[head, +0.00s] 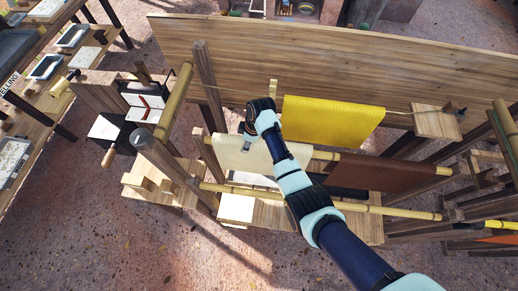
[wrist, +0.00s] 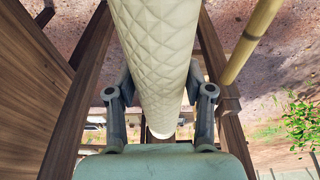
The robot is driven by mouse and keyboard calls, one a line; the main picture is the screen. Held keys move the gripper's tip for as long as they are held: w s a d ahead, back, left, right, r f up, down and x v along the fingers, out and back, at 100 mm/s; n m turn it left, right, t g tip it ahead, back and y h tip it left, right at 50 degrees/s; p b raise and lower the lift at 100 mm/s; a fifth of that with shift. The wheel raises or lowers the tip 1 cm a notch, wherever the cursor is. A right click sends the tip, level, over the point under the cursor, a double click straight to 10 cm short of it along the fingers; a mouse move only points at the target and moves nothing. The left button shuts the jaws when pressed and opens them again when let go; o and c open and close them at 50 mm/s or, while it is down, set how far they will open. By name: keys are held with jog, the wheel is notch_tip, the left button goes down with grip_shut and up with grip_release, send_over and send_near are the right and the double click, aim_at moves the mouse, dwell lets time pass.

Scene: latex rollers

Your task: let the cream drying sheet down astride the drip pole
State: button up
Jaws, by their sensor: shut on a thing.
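The cream drying sheet (head: 238,155) hangs folded from my gripper (head: 247,140) in the head view. In the wrist view my gripper (wrist: 160,105) has one finger on each side of the quilted cream fold (wrist: 155,50), shut on it. The sheet lines up with the middle bamboo pole (head: 325,155), which shows to its right. The pole behind the sheet is hidden, so I cannot tell whether the fold touches it. I take this as the drip pole.
A brown sheet (head: 375,173) hangs farther right on the same pole. A yellow sheet (head: 330,118) hangs behind, before a long wooden board (head: 400,75). A bare bamboo pole (head: 370,208) runs in front. A roller stand (head: 140,100) is at left.

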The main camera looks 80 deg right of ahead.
notch_tip(320, 180, up, 10)
jog(key=p, duration=0.8)
jog(key=shift+r+p, duration=0.15)
jog(key=shift+p, duration=0.2)
notch_tip(320, 180, up, 16)
jog(key=shift+r+p, duration=0.15)
jog(key=shift+p, duration=0.2)
